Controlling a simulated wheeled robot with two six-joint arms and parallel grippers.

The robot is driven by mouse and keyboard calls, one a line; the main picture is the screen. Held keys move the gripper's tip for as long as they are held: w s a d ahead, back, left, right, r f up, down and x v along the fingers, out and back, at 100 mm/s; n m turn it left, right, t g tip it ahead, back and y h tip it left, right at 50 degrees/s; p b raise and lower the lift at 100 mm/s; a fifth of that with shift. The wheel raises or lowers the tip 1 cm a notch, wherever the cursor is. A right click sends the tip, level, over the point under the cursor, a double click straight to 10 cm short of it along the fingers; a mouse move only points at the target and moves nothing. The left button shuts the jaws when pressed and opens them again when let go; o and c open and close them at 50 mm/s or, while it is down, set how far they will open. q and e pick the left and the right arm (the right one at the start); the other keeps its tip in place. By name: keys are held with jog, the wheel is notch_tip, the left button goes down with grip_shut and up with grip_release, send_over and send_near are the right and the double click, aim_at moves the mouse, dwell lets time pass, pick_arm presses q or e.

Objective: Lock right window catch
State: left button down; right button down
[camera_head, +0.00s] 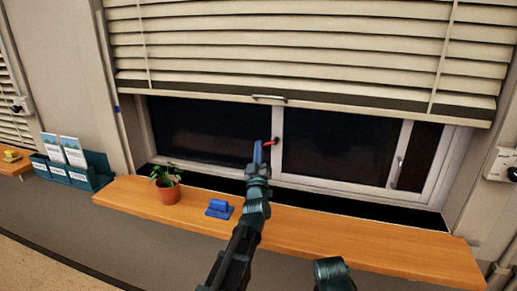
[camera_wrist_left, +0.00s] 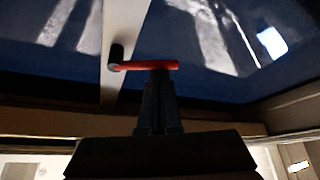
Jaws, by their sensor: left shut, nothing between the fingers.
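A red catch lever (camera_head: 271,142) sits on the pale upright frame bar between the dark left pane and the middle pane. In the left wrist view the red lever (camera_wrist_left: 148,66) lies about level, with a dark pivot (camera_wrist_left: 116,54) at its left end. My left gripper (camera_head: 258,153) is at the lever, its fingers shut with nothing between them. In the wrist view its fingertips (camera_wrist_left: 160,84) are just below the lever's right end; I cannot tell whether they touch. A grey handle (camera_head: 397,171) is on the bar farther right.
A wooden sill (camera_head: 340,232) runs below the window. Blinds (camera_head: 300,50) cover the upper window. The sill to the right is clear.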

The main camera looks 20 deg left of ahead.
pick_arm(q)
jog(key=shift+d+f+n, duration=0.1)
jog(key=shift+n, duration=0.3)
jog(key=d+f+n+g+y+p, duration=0.1)
jog(key=n+g+p, duration=0.1)
jog(key=n, duration=0.2)
jog(key=d+f+n+g+y+p, duration=0.1)
jog(key=n+g, duration=0.1)
jog(key=n, duration=0.2)
jog(key=d+f+n+g+y+p, duration=0.1)
jog(key=d+n+g+p, duration=0.1)
jog(key=n, duration=0.3)
jog(key=shift+f+g+p, duration=0.15)
jog(key=shift+g+p, duration=0.15)
jog(key=shift+g, duration=0.1)
jog(key=shift+s+d, duration=0.1)
jog(key=shift+d, duration=0.05)
